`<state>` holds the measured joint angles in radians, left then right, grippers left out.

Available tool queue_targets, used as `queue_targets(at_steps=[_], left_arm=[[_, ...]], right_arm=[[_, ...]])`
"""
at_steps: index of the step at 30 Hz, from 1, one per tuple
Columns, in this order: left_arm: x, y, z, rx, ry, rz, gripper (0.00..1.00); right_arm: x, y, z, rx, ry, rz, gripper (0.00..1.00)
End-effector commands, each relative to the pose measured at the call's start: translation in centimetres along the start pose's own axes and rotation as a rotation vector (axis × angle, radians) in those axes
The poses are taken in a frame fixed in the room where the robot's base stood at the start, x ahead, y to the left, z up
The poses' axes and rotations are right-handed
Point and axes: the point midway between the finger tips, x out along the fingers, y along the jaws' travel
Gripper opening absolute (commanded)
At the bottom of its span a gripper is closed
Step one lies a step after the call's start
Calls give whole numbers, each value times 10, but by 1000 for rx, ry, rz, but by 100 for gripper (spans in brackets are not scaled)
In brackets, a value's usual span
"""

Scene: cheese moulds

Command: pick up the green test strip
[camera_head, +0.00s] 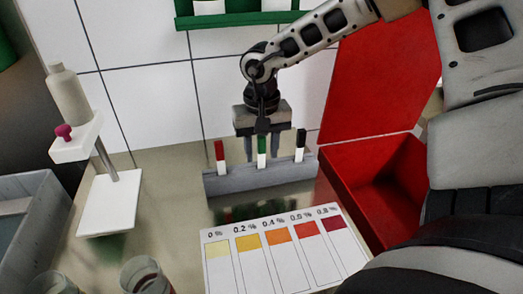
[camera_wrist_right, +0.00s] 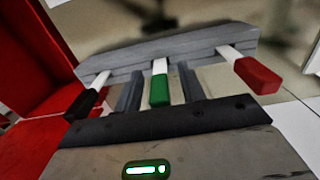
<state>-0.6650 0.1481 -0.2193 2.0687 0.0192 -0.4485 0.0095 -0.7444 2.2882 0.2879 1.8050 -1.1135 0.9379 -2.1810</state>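The green test strip (camera_head: 262,146) has a green top and a white lower part. It stands in the middle of a grey rack (camera_head: 235,182), between a red-topped strip (camera_head: 220,153) and a black-topped strip (camera_head: 300,147). My right gripper (camera_head: 262,155) points down over the rack with one finger on each side of the green strip. In the right wrist view the green strip (camera_wrist_right: 159,88) sits between the two fingers (camera_wrist_right: 158,86), with gaps on both sides. The gripper is open and holds nothing. My left gripper is not in view.
An open red box (camera_head: 372,185) stands right of the rack. A colour chart (camera_head: 280,250) lies in front. A white stand with a bottle (camera_head: 68,95) is at the left, beside a grey bin (camera_head: 40,225). A glass (camera_head: 145,275) stands at the front edge.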

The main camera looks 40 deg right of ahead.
Motion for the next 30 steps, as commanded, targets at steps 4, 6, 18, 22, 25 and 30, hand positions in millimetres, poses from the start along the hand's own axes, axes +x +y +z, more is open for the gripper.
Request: queue_targets(at_steps=[4, 6, 18, 22, 25, 30], left_arm=[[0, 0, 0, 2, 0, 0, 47], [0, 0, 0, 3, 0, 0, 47], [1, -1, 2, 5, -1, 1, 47], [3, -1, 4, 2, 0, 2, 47], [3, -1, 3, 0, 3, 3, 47], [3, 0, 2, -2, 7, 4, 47]], right_arm=[[0, 0, 0, 0, 0, 0, 0], [0, 0, 0, 0, 0, 0, 0], [-19, 0, -1, 1, 4, -2, 0], [-46, -1, -1, 0, 7, -5, 0], [-66, -1, -1, 1, 5, -3, 0], [-92, 0, -1, 1, 2, -1, 0]])
